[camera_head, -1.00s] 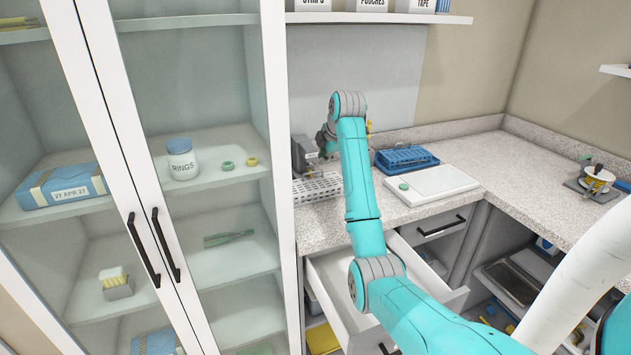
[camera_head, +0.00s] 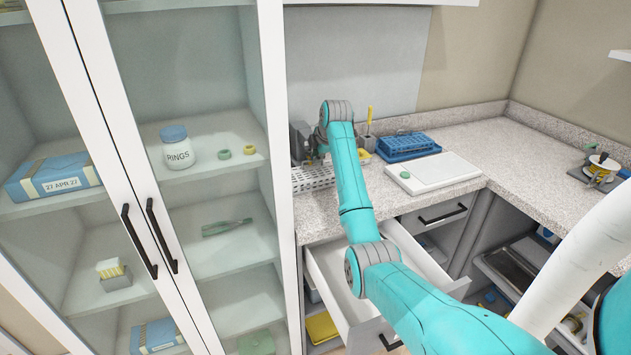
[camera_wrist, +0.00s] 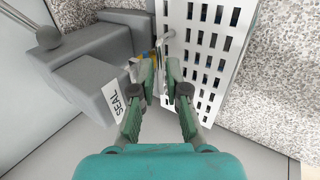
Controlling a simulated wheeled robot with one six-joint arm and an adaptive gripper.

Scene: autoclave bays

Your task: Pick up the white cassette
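The white cassette is a perforated white box with rows of slots. It lies on the speckled counter beside the grey device in the head view (camera_head: 312,179), partly hidden by my arm. In the wrist view the cassette (camera_wrist: 208,45) fills the upper middle and right. My gripper (camera_wrist: 161,70) is over its left edge, with a narrow gap between the fingers. The right finger overlaps the cassette and the left finger is on the side of the grey device. I cannot tell whether either finger touches it. In the head view the gripper is mostly hidden by my arm.
The grey device with a "SEAL" label (camera_wrist: 88,82) stands close to the left of the cassette. A blue rack (camera_head: 407,146) and a white board (camera_head: 434,174) are to the right on the counter. An open drawer (camera_head: 335,285) juts out below. A glass cabinet is at left.

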